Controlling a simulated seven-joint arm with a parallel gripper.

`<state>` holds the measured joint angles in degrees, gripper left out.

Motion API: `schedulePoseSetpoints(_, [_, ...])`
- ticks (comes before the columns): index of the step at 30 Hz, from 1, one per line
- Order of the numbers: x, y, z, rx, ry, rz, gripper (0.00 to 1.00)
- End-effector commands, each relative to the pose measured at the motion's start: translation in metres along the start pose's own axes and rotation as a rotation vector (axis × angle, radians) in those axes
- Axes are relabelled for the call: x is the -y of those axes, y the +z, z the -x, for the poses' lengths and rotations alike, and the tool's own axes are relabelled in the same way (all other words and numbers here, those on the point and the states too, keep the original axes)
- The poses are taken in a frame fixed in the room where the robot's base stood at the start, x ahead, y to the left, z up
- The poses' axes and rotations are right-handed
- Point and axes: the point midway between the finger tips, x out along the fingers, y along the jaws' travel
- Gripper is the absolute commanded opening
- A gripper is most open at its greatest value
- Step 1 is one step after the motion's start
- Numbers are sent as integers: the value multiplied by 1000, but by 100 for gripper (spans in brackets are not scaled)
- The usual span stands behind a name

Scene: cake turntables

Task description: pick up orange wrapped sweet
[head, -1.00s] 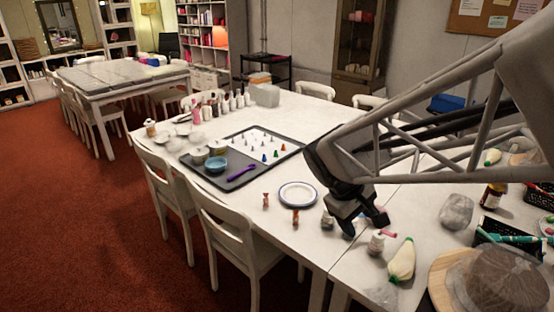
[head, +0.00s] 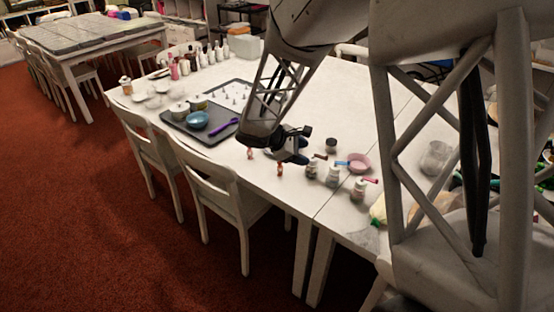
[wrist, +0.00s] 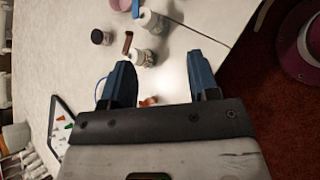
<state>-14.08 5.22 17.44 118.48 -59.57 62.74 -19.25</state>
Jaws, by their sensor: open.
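The orange wrapped sweet (head: 280,170) is small and stands on the white table near its front edge. In the wrist view its orange top (wrist: 149,101) shows between my fingers, low in the picture, partly hidden by the gripper body. My gripper (head: 296,152) is open and empty, with two blue-faced fingers spread apart in the wrist view (wrist: 163,78). In the head view it hangs just above and behind the sweet; I cannot tell the exact height gap. A second small reddish sweet (head: 250,153) stands to the left.
Several small bottles (head: 333,176) and a pink bowl (head: 359,163) stand to the right. The plate is mostly hidden behind my gripper. White chairs (head: 222,190) line the front edge.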

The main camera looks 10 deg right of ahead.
Motion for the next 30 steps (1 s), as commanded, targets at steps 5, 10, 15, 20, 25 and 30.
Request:
schedulePoseSetpoints(5, [-17, -45, -12, 54, 70, 137, 55])
schedulePoseSetpoints(10, [-32, -89, -23, 101, 140, 264, 55])
schedulePoseSetpoints(15, [-42, -135, -34, 150, 211, 390, 55])
schedulePoseSetpoints(20, [-48, -176, -42, 190, 274, 497, 55])
schedulePoseSetpoints(25, [-51, -206, -48, 220, 321, 575, 55])
schedulePoseSetpoints(30, [-53, -218, -50, 232, 341, 604, 55])
